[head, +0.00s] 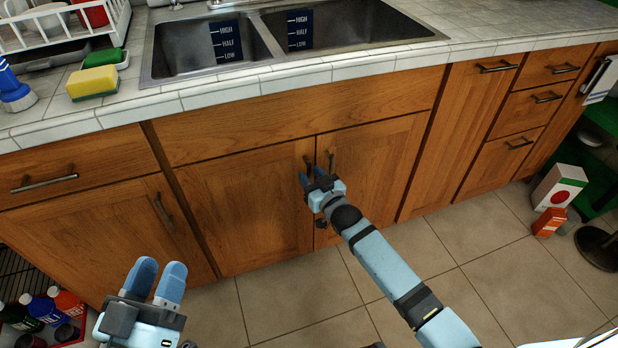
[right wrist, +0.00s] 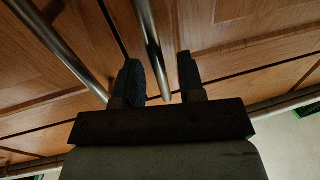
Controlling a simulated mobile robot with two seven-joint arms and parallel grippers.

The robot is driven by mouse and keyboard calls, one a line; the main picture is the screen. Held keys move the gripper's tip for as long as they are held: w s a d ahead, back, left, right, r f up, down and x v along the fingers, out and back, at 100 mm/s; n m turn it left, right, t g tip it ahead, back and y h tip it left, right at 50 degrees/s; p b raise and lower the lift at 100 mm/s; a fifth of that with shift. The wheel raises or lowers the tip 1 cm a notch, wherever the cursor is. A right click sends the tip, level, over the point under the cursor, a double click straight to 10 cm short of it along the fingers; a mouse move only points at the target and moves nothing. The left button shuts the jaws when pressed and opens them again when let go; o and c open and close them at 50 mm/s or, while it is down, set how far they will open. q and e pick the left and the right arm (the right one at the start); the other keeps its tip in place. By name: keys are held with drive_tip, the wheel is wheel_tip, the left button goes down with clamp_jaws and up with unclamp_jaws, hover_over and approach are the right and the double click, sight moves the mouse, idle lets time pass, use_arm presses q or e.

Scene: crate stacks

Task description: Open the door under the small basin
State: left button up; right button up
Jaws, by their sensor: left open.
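The sink has a smaller left basin (head: 205,62) and a larger right basin. Under the small basin is a wooden door (head: 245,215), closed, with an upright dark bar handle (head: 308,163) near its right edge. The neighbouring door (head: 375,165) to the right is also closed and has its own handle (head: 332,162). My right gripper (head: 312,177) is at the left door's handle. In the right wrist view a metal bar (right wrist: 153,50) runs between its open fingers (right wrist: 163,80), with a gap visible. My left gripper (head: 156,275) is open and empty, low in front of the left cabinets.
Another cabinet door with a handle (head: 165,212) is left of the basin door. Bottles (head: 45,308) stand at the lower left. A white box (head: 558,188) and an orange box (head: 549,222) stand on the floor at right. The tiled floor (head: 295,295) before the doors is clear.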

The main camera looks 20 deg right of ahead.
drive_tip(key=shift+w+a, duration=0.15)
drive_tip(key=shift+w, duration=0.45)
clamp_jaws()
